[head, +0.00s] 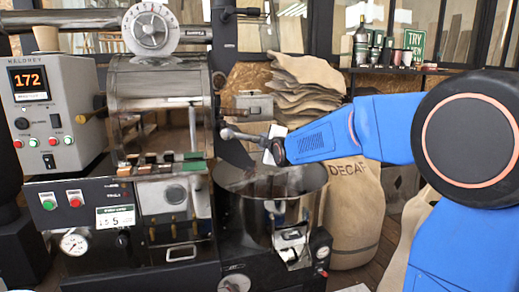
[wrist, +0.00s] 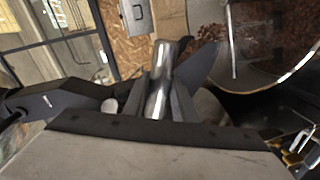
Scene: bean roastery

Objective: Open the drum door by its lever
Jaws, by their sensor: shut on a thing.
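The roaster's drum (head: 158,95) is a shiny metal cylinder in the left half of the head view. A metal lever (head: 243,136) with a rounded end sticks out to the right of it, above the round cooling bin (head: 272,185). My gripper (head: 264,143) reaches in from the right and is at the lever's outer part. In the wrist view the lever (wrist: 162,55) runs between my two dark fingers, which are shut on it. A dark sloping plate (head: 233,152) sits below the lever. I cannot tell clearly how far the drum door is open.
A control box (head: 45,110) reading 172 stands at the left. Burlap sacks (head: 305,95) are stacked behind, and a sack marked DECAF (head: 352,205) stands right of the bin. A shelf (head: 395,71) with bottles and cups is at the back right.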

